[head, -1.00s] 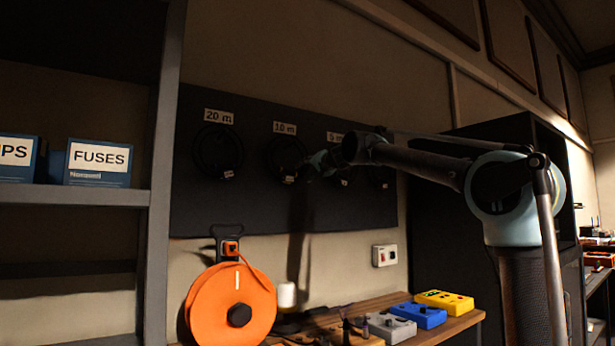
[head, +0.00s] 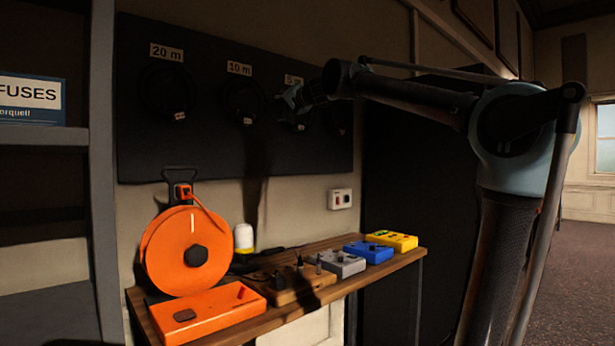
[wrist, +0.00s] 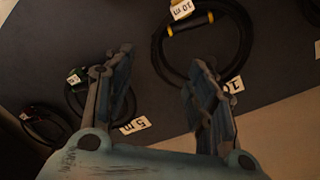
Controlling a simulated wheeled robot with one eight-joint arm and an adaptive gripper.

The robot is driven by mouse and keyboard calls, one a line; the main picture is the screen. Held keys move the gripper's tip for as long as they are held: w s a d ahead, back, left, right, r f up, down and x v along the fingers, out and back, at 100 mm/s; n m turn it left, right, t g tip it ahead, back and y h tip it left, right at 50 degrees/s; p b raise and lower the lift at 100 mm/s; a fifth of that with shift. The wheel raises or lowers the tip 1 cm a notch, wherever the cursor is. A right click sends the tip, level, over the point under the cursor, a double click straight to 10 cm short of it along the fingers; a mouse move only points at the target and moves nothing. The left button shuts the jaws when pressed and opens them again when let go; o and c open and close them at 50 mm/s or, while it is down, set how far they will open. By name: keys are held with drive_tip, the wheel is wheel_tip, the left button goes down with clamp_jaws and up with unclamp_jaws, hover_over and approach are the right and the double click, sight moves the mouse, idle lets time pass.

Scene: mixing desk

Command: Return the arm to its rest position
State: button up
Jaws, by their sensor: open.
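My gripper (head: 290,104) is at the end of my outstretched arm, in front of the dark wall panel (head: 208,152) in the head view. In the wrist view my gripper (wrist: 160,95) has its two fingers spread wide with nothing between them. Behind the fingers, the panel carries coiled black cables. The coil by the 10 m label (head: 240,68) shows in the head view, and a coil with yellow bands (wrist: 205,45) shows in the wrist view. The 5 m label shows in the wrist view (wrist: 135,126); in the head view it is partly hidden by my arm.
A wooden desk (head: 345,288) stands below, holding an orange box (head: 215,312), grey, blue and yellow pedals, and a bottle (head: 244,238). An orange cable reel (head: 187,250) stands at its left end. A shelf (head: 45,137) is at left, a dark cabinet (head: 395,200) at right.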

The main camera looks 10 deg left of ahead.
drive_tip(key=shift+f, duration=0.1)
drive_tip(key=s+d+f+n+g+h, duration=0.15)
drive_tip(key=s+d+f, duration=0.5)
drive_tip(key=f, duration=0.65)
drive_tip(key=s+d+f+g+h, duration=0.2)
drive_tip(key=s+d+f, duration=0.1)
drive_tip(key=d+f, duration=0.9)
drive_tip(key=s+d+f+n+g+h, duration=0.15)
drive_tip(key=s+d+f, duration=0.4)
drive_tip(key=f, duration=0.95)
drive_tip(key=s+d+f+m+g+h, duration=0.1)
drive_tip(key=s+d+f+h, duration=0.1)
drive_tip(key=s+d+f, duration=0.4)
drive_tip(key=s+d+f+m+g+h, duration=0.1)
drive_tip(key=s+d+f+g+h, duration=0.1)
drive_tip(key=s+d+f, duration=0.5)
drive_tip(key=s+d+f+g+h, duration=0.2)
drive_tip(key=s+d+f, duration=0.4)
drive_tip(key=f, duration=1)
drive_tip(key=shift+s+d+m+h, duration=0.3)
drive_tip(key=shift+s+m+h, duration=0.1)
drive_tip(key=shift+h, duration=0.2)
drive_tip(key=shift+w+f, duration=0.25)
drive_tip(key=shift+w, duration=0.25)
